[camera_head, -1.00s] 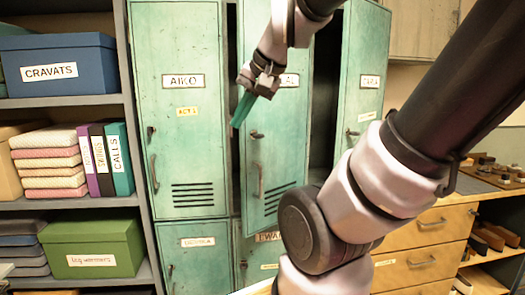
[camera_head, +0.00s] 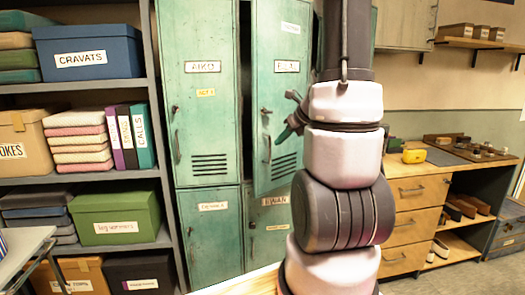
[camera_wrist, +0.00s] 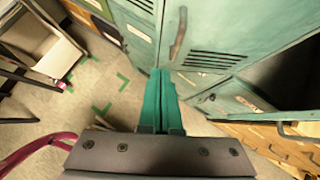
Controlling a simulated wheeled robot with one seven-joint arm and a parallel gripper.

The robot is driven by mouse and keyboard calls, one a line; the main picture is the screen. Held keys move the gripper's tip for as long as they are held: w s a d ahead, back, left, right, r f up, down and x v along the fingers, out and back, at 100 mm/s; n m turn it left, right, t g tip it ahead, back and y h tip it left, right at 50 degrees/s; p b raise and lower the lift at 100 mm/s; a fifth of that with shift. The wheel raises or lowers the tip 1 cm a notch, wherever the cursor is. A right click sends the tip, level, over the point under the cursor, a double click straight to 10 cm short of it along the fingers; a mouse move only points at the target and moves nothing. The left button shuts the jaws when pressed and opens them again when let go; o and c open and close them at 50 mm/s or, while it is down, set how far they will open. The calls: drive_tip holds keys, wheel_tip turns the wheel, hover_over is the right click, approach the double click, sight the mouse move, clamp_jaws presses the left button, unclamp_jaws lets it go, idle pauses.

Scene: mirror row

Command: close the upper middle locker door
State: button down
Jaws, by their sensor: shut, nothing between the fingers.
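The upper middle locker door (camera_head: 282,95) is green, with a name label, a handle and vent slots. It stands slightly ajar, with a dark gap along its left edge. My gripper (camera_head: 287,131) is in front of this door, right of its handle. Its teal fingers are shut and empty. In the wrist view the shut fingers (camera_wrist: 158,98) point toward green locker fronts, just below a door handle (camera_wrist: 178,35) and vent slots. I cannot tell whether they touch the door.
The upper left locker door (camera_head: 203,110) looks shut. A dark open locker space (camera_wrist: 288,75) shows at the right in the wrist view. A shelf with a blue box (camera_head: 88,52) stands left. Wooden drawers (camera_head: 415,190) stand right, with a yellow object (camera_head: 413,156) on top.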

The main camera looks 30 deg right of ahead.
sight(257, 153)
drive_tip(key=x, duration=0.3)
drive_tip(key=w+r+x, duration=0.1)
drive_tip(key=x, duration=0.6)
drive_tip(key=shift+w+a+r, duration=0.1)
drive_tip(key=shift+w+a, duration=0.15)
drive_tip(key=shift+w, duration=0.05)
drive_tip(key=shift+w+a, duration=0.15)
drive_tip(key=shift+w, duration=0.35)
